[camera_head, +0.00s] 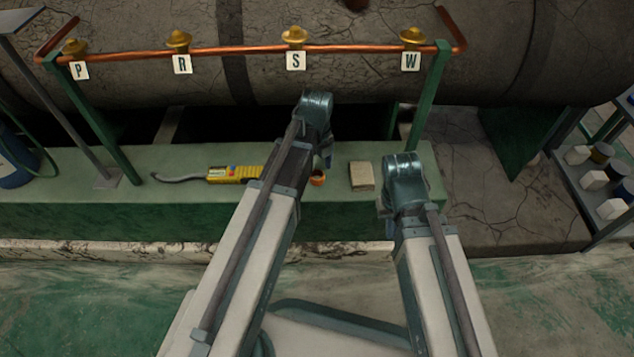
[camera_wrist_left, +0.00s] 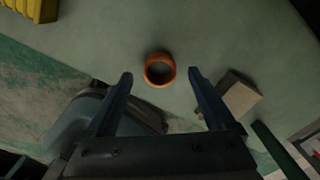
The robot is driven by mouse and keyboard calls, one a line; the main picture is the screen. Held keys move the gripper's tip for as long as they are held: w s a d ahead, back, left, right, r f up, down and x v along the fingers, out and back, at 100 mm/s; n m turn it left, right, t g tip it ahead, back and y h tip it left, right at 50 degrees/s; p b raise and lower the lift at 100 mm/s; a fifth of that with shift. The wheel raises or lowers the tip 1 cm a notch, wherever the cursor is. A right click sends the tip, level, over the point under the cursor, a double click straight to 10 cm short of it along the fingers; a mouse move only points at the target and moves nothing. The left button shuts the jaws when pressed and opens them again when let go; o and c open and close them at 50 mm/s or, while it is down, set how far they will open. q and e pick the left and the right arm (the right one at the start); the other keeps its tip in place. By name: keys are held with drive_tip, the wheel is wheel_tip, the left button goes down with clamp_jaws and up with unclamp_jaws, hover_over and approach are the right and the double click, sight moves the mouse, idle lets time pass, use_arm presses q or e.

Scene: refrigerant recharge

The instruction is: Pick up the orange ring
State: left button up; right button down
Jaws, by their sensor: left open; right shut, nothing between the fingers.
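The orange ring (camera_wrist_left: 159,69) lies on the green ledge, in the left wrist view just ahead of and between the fingertips of my left gripper (camera_wrist_left: 160,76). The fingers are apart and not touching it. In the head view the ring (camera_head: 317,179) is partly hidden beside my left arm's end; the left fingers are mostly hidden there. My right arm's end (camera_head: 404,180) is at the ledge's front right, and its fingers are hidden behind the wrist.
On the green ledge (camera_head: 130,200), a yellow device (camera_head: 232,174) with a grey hose lies left of the ring and a beige block (camera_head: 362,176) right of it. A copper pipe (camera_head: 240,50) with brass valves labelled P, R, S, W runs behind. A shelf (camera_head: 600,190) stands far right.

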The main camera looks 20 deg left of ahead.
use_arm(q)
drive_tip(key=shift+f+b, duration=0.45)
drive_tip(key=shift+f, duration=0.45)
use_arm(e)
drive_tip(key=shift+f, duration=0.9)
use_arm(q)
drive_tip(key=shift+r, duration=0.1)
drive_tip(key=shift+c, duration=0.3)
drive_tip(key=c, duration=1)
use_arm(e)
drive_tip(key=shift+r, duration=0.15)
